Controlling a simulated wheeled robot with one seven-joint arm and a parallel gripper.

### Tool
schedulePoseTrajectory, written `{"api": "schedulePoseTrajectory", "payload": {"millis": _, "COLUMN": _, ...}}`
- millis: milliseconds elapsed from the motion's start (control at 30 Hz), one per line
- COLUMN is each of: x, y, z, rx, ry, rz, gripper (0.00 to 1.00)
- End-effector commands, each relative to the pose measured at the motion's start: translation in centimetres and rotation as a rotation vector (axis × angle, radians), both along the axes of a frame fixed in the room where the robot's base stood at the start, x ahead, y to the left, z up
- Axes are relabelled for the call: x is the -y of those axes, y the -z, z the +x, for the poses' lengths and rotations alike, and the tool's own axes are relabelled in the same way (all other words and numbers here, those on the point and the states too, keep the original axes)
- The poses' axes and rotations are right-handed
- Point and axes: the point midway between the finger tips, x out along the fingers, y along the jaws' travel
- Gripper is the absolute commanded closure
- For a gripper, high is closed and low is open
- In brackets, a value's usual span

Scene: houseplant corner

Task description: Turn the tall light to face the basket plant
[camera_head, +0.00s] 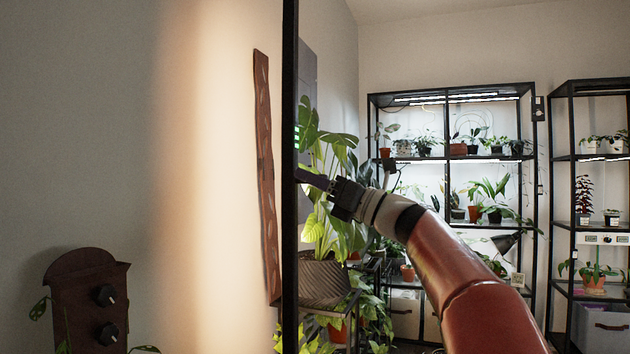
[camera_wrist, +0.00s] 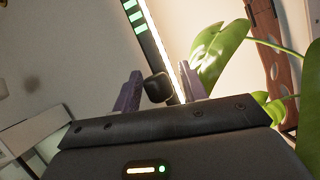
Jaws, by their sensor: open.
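The tall light (camera_head: 290,230) is a thin black upright post with green marks, left of centre in the head view. In the wrist view the tall light (camera_wrist: 150,40) shows green segments and a glowing strip along its right edge; a black knob (camera_wrist: 157,88) sticks out from it. My gripper (camera_head: 308,178) reaches to the post from the right. In the wrist view my gripper (camera_wrist: 162,90) is open, with the knob between its purple fingers; I cannot tell whether they touch it. The basket plant (camera_head: 325,282) is a large-leaved plant in a grey woven basket, right of the post.
A warm bright band lies on the wall (camera_head: 195,150) left of the post. A brown wavy board (camera_head: 265,170) hangs behind it. A brown panel with black knobs (camera_head: 88,300) is at lower left. Plant shelves (camera_head: 450,157) stand at the back right. Leaves (camera_wrist: 218,55) hang close to my gripper's right finger.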

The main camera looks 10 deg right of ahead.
Motion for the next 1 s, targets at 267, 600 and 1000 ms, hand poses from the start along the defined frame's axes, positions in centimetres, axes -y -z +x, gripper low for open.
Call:
{"api": "schedulePoseTrajectory", "payload": {"millis": 267, "x": 0.01, "y": 0.02, "z": -0.02, "rx": 0.000, "ry": 0.000, "rz": 0.000, "gripper": 0.84}}
{"api": "schedulePoseTrajectory", "payload": {"millis": 600, "x": 0.02, "y": 0.04, "z": -0.04, "rx": 0.000, "ry": 0.001, "rz": -0.001, "gripper": 1.00}}
{"api": "schedulePoseTrajectory", "payload": {"millis": 1000, "x": -0.55, "y": 0.29, "z": -0.75, "rx": 0.001, "ry": 0.133, "rz": -0.002, "gripper": 1.00}}
